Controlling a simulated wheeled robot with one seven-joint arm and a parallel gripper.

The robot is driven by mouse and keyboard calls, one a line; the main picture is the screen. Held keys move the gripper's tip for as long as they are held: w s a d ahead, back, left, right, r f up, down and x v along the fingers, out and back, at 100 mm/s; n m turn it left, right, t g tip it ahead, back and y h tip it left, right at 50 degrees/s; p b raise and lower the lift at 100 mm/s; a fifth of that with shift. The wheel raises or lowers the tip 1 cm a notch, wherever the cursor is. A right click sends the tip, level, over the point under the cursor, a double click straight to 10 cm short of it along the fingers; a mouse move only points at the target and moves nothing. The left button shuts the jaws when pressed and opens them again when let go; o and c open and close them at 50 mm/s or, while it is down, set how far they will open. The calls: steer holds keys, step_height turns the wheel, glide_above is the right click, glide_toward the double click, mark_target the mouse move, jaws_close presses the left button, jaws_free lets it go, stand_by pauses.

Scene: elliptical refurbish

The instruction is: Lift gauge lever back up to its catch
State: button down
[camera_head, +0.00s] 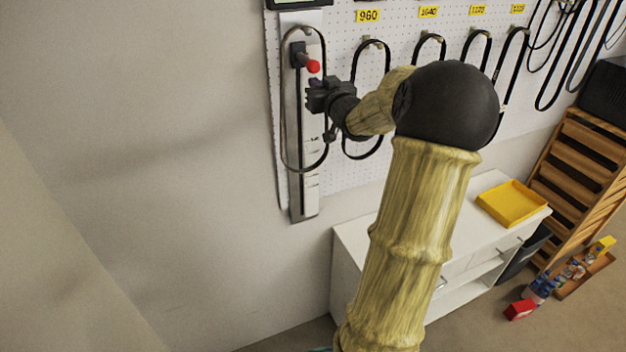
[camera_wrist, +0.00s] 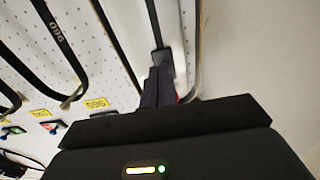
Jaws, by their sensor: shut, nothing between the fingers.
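The gauge (camera_head: 307,190) is a tall grey plate with a slot and scale marks, mounted upright on the left edge of a white pegboard. Its lever, a black block with a red knob (camera_head: 313,66), sits near the top of the plate. A black belt loop hangs around the gauge. My gripper (camera_head: 314,97) is just below the red knob, in front of the plate, with its fingers shut and empty. In the wrist view my fingers (camera_wrist: 158,85) point at the gauge's dark block (camera_wrist: 161,56), and a bit of red shows beside them. Whether they touch the lever is unclear.
Several black belts (camera_head: 372,45) hang on pegs to the right under yellow number tags (camera_head: 367,15). A white cabinet (camera_head: 360,245) with a yellow tray (camera_head: 511,187) stands below. A wooden rack (camera_head: 575,165) is at the right. The wall left of the gauge is bare.

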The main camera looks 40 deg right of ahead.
steer(key=v, duration=0.3)
steer(key=f+v, duration=0.1)
steer(key=v, duration=0.1)
steer(key=shift+s+a, duration=0.15)
steer(key=shift+s, duration=0.05)
steer(key=b+v, duration=0.6)
steer(key=v, duration=1.1)
steer(key=shift+s, duration=0.15)
